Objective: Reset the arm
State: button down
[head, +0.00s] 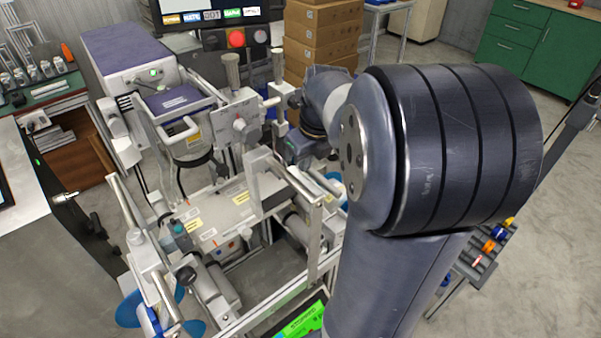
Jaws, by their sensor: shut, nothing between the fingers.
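My arm rises from the bottom of the head view, bends at a large dark ribbed joint and reaches back to the left. Its wrist (306,146) is beside the film machine (225,215), at the right of the machine's upright part. I cannot tell whether the wrist touches the machine. I cannot make out my gripper's fingers; no film reel shows at the visible part of the wrist. Blue reel-like discs (130,309) show at the machine's lower left, partly hidden by its frame. Another blue piece (336,178) shows near the wrist.
Cardboard boxes (322,22) are stacked behind the machine. A purple-topped cabinet (125,50) stands at the back left, a desk (35,195) at the left. A rack with coloured rolls (488,247) is at the lower right. Green cabinets (535,40) stand far back, with open floor before them.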

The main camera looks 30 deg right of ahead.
jog(key=shift+v, duration=1.1)
